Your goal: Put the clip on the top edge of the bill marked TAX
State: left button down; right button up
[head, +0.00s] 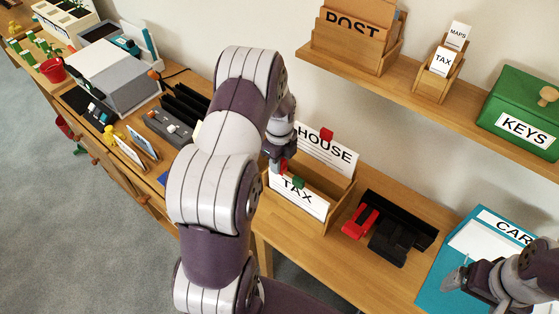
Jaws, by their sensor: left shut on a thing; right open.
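The bill marked TAX (312,204) stands in the front of a wooden letter holder (330,216) on the desk. A green clip (298,182) shows at its top edge. My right gripper (468,284) is open over the blue folder.
A black and red device (390,228) lies right of the holder. The blue folder (438,268) lies at the right. A shelf above bears a POST box (351,42), a small holder with MAPS and TAX cards (440,66) and a green KEYS box (522,115). Clutter fills the left desk.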

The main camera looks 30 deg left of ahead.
pick_arm(q)
jog(key=shift+f+b, duration=1.05)
jog(key=shift+f, duration=0.7)
dwell(0.4)
jog(key=shift+c, duration=1.5)
grip_release()
jog(key=shift+r, duration=0.1)
notch_tip(320, 180, up, 8)
jog(key=p, duration=0.6)
jog(key=shift+p, duration=0.35)
